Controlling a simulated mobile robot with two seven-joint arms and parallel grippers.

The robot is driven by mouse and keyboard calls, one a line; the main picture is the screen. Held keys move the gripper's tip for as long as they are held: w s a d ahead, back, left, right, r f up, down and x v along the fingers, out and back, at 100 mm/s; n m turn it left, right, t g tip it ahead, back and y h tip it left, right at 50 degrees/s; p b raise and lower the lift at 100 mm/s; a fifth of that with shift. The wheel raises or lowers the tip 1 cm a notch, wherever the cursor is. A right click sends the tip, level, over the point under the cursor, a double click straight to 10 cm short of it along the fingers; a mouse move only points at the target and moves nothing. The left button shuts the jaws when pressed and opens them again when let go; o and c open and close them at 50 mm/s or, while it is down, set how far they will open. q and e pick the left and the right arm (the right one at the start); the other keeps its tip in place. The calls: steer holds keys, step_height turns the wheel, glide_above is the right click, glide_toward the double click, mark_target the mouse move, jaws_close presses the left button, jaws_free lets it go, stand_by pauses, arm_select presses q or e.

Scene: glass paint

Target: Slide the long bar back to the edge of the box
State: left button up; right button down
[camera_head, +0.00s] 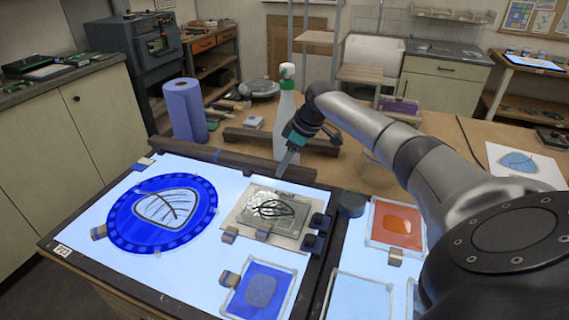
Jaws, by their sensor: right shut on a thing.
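The long dark bar (222,158) lies along the back edge of the lit box (110,240), running from the back left corner to near the spray bottle. My right gripper (287,166) reaches down from the right with its fingertips at the bar's right part. It is shut on the bar there; the fingertips are small and the exact grip is hard to see. I cannot tell whether the bar sits flush with the box edge. My left gripper is out of view.
A blue round glass plate (162,213), a clear leaf pane (268,212) and a blue square pane (262,289) lie on the lit box. A spray bottle (285,125) and a blue paper roll (185,110) stand behind the bar. Another dark bar (262,138) lies beyond on the table.

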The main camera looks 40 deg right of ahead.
steer(key=shift+w+d+r, duration=0.1)
steer(key=shift+d+r, duration=0.1)
steer(key=c, duration=0.7)
jaws_free()
steer(key=shift+o, duration=1.4)
steer(key=shift+d+f, duration=0.1)
steer(key=shift+o, duration=0.5)
steer(key=p+v, duration=0.1)
steer(key=v, duration=1.4)
steer(key=shift+s, duration=0.2)
